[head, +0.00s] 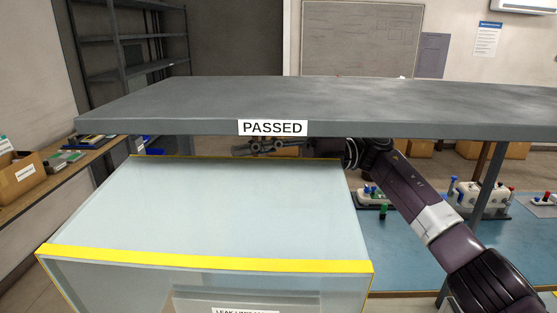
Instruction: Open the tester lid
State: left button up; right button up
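The tester lid (235,205) is a large pale, see-through cover in the lower left and middle of the head view. A yellow strip runs along its near edge, and a thin yellow line marks its far edge. It looks down over the tester; a grey block with a partly cut-off "LEAK LIMIT" label (245,310) shows through its front. My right gripper (242,150) is at the lid's far edge, pointing left, just under the shelf. The shelf partly hides it, and its finger opening is unclear. I cannot tell whether it touches the lid. My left gripper is out of view.
A grey shelf (300,98) marked "PASSED" spans above the lid's far edge. A blue bench top (405,255) at right carries fixtures with coloured knobs (488,195). A side bench at left holds a cardboard box (20,178).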

jog(key=v, duration=1)
jog(key=shift+d, duration=0.2)
jog(key=shift+w, duration=0.2)
